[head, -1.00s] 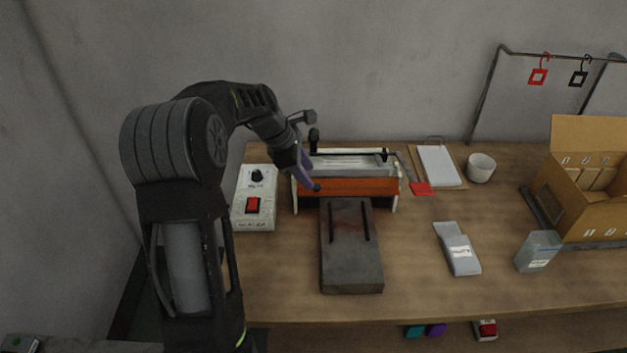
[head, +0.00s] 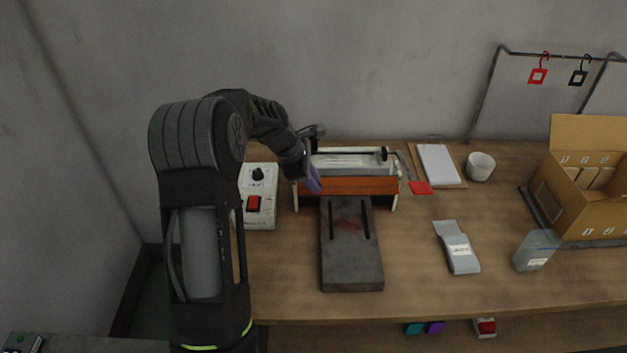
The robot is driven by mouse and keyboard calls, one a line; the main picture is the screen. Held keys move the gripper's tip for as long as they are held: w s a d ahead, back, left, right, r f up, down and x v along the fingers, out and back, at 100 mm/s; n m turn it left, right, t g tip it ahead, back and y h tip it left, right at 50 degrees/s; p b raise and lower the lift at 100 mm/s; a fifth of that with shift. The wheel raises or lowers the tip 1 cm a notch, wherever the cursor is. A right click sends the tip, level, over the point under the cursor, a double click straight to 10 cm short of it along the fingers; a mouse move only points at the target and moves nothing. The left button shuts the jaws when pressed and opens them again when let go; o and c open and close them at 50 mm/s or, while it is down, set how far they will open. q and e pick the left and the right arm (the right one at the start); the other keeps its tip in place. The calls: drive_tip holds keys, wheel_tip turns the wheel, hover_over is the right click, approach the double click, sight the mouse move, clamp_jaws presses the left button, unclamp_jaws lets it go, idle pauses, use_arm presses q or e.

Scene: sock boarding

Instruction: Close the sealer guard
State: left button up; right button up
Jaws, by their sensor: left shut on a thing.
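The sealer (head: 392,201) stands toward the back of the bench, with white end plates and a long orange front panel (head: 355,186). A pale bar (head: 350,150) runs along its top, with a dark knob at its right end. I cannot tell clearly which part is the guard. My left gripper (head: 315,181) is at the sealer's left end, against the guard area; its fingers are small and dark, and the wrist partly hides the contact. It looks shut on the guard. My right gripper is out of view.
A white control box (head: 260,185) with a red switch stands left of the sealer, close to my arm. A dark slotted plate (head: 350,265) lies in front. A clipboard (head: 438,163), cup (head: 481,167), grey packet (head: 457,248), clear container (head: 536,251) and carton (head: 590,217) are right.

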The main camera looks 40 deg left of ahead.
use_arm(q)
clamp_jaws()
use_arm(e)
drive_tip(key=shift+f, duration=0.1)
